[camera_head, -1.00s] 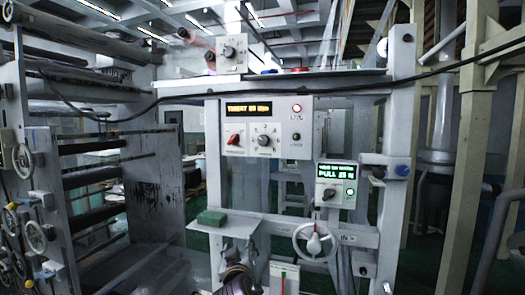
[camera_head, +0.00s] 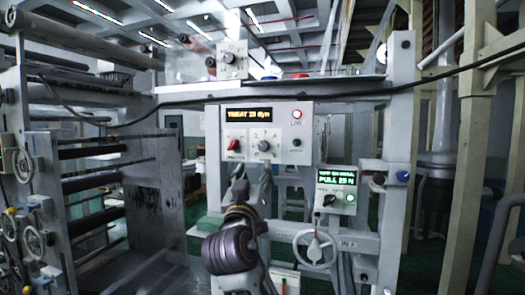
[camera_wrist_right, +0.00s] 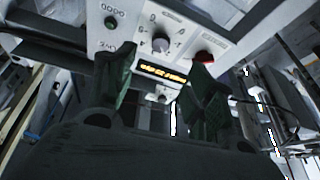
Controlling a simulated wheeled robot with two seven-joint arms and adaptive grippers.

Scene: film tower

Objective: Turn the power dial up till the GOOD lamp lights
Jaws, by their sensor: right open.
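The treater panel (camera_head: 258,165) is a white box in the middle of the head view. Its amber display (camera_head: 262,115) reads about "TREAT 33 dyn". The grey power dial (camera_head: 264,146) sits at its lower middle, and also shows in the right wrist view (camera_wrist_right: 160,44). A red switch (camera_head: 234,145) is left of the dial. A red lamp (camera_head: 297,114) is lit; the lamp (camera_head: 296,142) below it looks dark green, as in the wrist view (camera_wrist_right: 111,23). My right gripper (camera_head: 252,172) is open and empty, just below the dial; its fingers (camera_wrist_right: 160,85) frame the panel. My left gripper is out of view.
A smaller box with a green display (camera_head: 337,177) reading "PULL 25 N" is mounted at lower right. A handwheel (camera_head: 315,249) is below it. Rollers stand left, and a black cable (camera_head: 350,94) crosses above the panel.

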